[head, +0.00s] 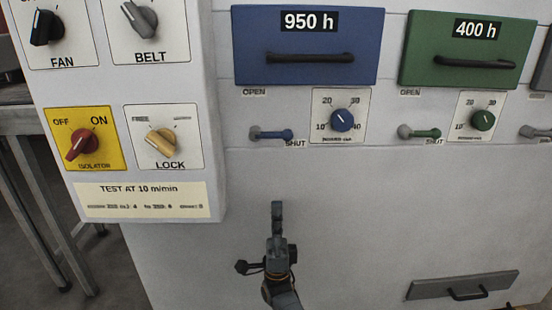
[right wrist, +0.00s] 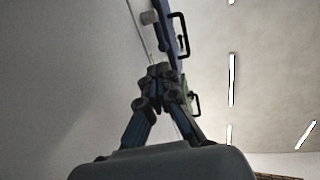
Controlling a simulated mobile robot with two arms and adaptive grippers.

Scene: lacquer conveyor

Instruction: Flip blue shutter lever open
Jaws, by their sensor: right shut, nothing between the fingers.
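The blue shutter lever (head: 271,134) is on the white machine front below the blue panel marked 950 h (head: 310,80). It lies nearly level, its right end by the SHUT label and OPEN printed above its left end. My right gripper (head: 277,206) is shut and empty, fingers pointing up, below the lever and apart from it in the picture. In the right wrist view the closed fingertips (right wrist: 160,70) show in front of the blue panel's edge (right wrist: 181,18). My left gripper is not in view.
A blue dial (head: 343,121) sits right of the lever. A green panel (head: 470,52) and green lever (head: 421,133) are further right. The control box (head: 213,190) with several knobs is at left. A grey drawer (head: 425,290) is low right; the front between is bare.

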